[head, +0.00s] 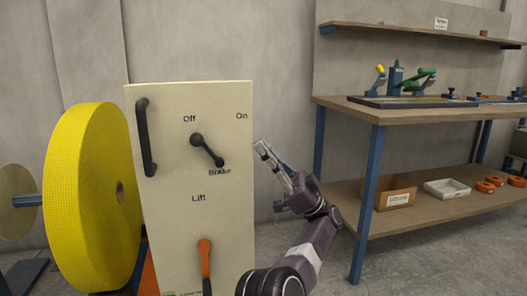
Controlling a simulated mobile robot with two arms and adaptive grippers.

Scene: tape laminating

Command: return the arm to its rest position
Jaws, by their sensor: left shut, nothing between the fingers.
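My left gripper (264,150) is in the middle of the head view, with its arm rising from the bottom edge. Its fingers point up and left and are shut and empty. It is just right of the cream control panel (165,225) and appears apart from it. The panel's black rotary handle (207,150) points down and right toward the "Brake" label. My right gripper is out of view.
A large yellow tape roll (90,190) stands left of the panel. The panel carries a black grab handle (147,138) and an orange lever (205,262). A wooden workbench (440,115) with blue legs stands at the right, with clamps on top and boxes on its lower shelf.

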